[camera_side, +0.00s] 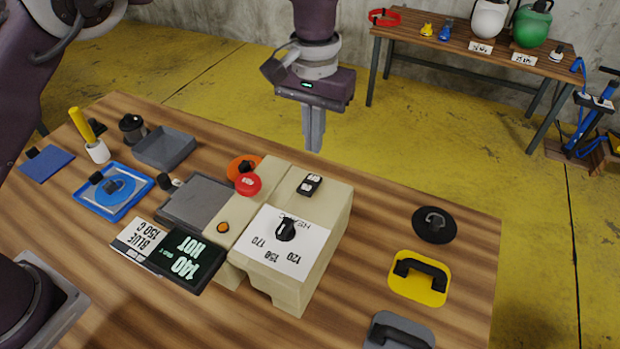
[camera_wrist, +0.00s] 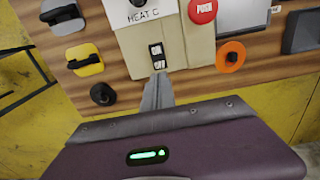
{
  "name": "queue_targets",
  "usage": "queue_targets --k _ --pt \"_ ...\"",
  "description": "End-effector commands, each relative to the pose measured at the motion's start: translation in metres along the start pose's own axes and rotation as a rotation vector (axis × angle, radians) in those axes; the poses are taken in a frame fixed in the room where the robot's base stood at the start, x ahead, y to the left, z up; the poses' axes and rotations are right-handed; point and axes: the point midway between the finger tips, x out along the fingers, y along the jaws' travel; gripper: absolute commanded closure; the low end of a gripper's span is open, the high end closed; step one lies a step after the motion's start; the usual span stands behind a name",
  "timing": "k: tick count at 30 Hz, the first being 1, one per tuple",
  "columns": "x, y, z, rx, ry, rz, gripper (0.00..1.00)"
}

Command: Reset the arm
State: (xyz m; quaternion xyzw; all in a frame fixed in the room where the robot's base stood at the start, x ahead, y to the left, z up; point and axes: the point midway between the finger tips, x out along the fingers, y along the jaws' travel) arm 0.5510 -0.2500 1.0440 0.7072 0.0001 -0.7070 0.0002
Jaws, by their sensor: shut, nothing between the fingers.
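My gripper (camera_side: 313,130) is shut and empty. It hangs in the air, pointing down, above the far edge of the beige machine (camera_side: 322,220). In the wrist view the shut fingers (camera_wrist: 158,92) show just below a black rocker switch (camera_wrist: 157,56) on the machine. The switch also shows in the side view (camera_side: 309,185), with a gap between it and the fingertips. The machine carries a black dial (camera_side: 286,230), a red push button (camera_side: 248,184) and a dark display (camera_side: 188,262) reading 140 HOT. A card beside it reads BLUE 150 C.
A grey plate (camera_side: 202,200), a grey bin (camera_side: 164,148), a blue tray (camera_side: 113,205) and a yellow-handled tool (camera_side: 84,128) stand at left. A black disc (camera_side: 433,224) and a yellow handled pad (camera_side: 420,278) lie at right. A second table (camera_side: 450,38) stands behind.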

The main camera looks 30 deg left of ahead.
Motion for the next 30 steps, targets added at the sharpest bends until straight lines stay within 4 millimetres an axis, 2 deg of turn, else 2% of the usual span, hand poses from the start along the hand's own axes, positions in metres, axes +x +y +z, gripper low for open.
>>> queue_targets --k 11,14,16,19,21,23,24,27,30 --pt "-0.002 -0.002 0.000 -0.002 0.002 0.003 1.00" --pt "-0.032 -0.023 0.005 -0.030 0.022 0.038 1.00" --pt "-0.070 -0.054 0.021 -0.060 0.054 0.085 1.00" --pt "-0.122 -0.103 0.065 -0.082 0.124 0.145 1.00" --pt "-0.146 -0.132 0.106 -0.080 0.185 0.166 1.00" --pt "-0.157 -0.152 0.144 -0.070 0.243 0.168 1.00" --pt "-0.160 -0.163 0.170 -0.060 0.282 0.160 1.00" --pt "-0.152 -0.184 0.227 -0.035 0.375 0.115 1.00" --pt "-0.135 -0.195 0.267 -0.014 0.444 0.058 1.00"
